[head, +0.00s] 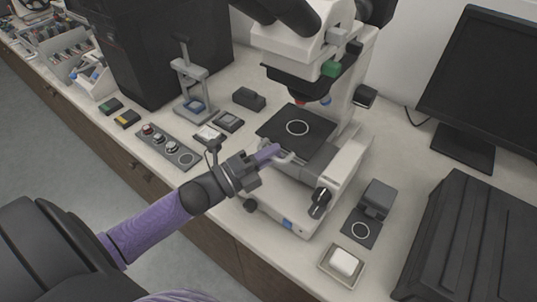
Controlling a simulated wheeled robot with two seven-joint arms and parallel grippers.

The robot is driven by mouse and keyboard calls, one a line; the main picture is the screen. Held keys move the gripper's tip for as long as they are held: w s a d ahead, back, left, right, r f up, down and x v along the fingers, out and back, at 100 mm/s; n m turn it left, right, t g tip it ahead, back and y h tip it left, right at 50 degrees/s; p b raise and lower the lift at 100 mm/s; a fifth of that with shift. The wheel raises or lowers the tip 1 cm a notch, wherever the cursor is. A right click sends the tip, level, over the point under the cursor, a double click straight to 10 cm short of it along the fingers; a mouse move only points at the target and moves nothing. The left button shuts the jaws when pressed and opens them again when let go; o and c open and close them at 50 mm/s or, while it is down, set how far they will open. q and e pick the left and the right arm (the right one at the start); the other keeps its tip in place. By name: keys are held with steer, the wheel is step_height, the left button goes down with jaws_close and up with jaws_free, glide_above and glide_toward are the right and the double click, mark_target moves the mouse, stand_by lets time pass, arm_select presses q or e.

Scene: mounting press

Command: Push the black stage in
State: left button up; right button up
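The black stage (285,120) is a flat dark plate with a pale ring on it. It sits under the objectives of a white microscope (336,175). My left gripper (279,155) reaches in from the left, with its fingertips close to the stage's near left edge. I cannot tell whether they touch the stage. The fingers are small here and I cannot tell whether they are open or shut. My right gripper is not in view.
A grey block on a dark ringed plate (361,229) and a small tray with a white block (343,263) lie right of the microscope base. A control strip with knobs (167,146) and a small press (191,85) stand left. A monitor (480,85) stands right.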

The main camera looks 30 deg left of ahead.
arm_select(q)
steer(key=o, duration=0.4)
steer(key=v, duration=1)
